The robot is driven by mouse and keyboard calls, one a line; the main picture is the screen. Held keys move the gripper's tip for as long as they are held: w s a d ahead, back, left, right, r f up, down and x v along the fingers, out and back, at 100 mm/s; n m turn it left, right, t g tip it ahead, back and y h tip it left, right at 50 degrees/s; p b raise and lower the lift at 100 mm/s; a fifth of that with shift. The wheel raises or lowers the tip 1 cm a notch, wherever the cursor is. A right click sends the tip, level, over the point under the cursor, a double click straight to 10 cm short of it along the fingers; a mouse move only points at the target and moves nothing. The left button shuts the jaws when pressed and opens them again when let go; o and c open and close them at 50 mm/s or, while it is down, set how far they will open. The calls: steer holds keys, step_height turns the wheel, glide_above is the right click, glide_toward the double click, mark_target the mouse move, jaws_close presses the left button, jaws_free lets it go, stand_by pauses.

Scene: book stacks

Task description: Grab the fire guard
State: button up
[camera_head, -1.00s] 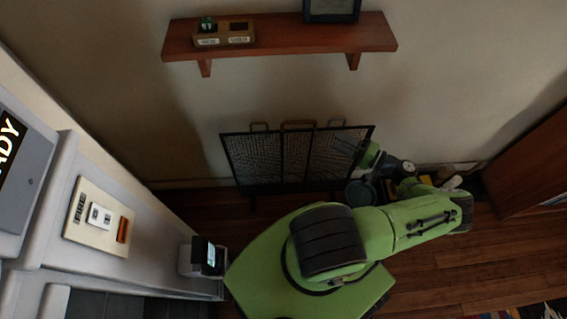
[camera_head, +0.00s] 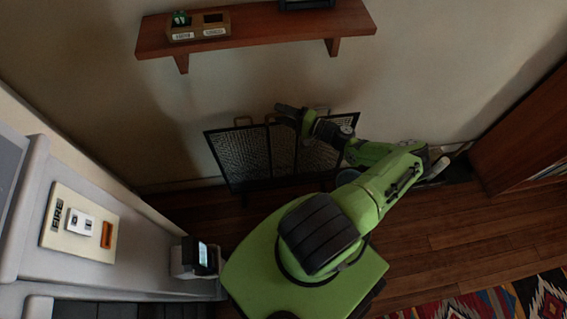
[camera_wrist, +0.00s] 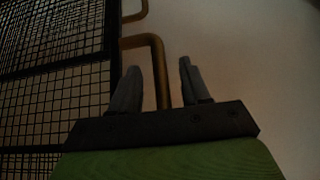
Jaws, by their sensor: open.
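The fire guard (camera_head: 236,157) is a black folding mesh screen standing on the floor against the back wall in the head view. Brass handles rise from its top edge. My gripper (camera_head: 283,108) is at the top of the guard, in front of its middle to right part. In the wrist view the black mesh (camera_wrist: 55,105) fills the left side. A brass handle (camera_wrist: 160,70) shows between the two fingers of my gripper (camera_wrist: 157,82), which are open and apart.
A wooden wall shelf (camera_head: 260,32) with a small labelled box (camera_head: 200,27) hangs above the guard. A white counter with a fire panel (camera_head: 78,228) stands at the left. A wooden cabinet (camera_head: 525,130) is at the right. A patterned rug (camera_head: 500,303) lies at the lower right.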

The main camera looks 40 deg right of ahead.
jaws_close()
stand_by(1.3)
steer(key=shift+d+r, duration=0.1)
steer(key=shift+r, duration=0.25)
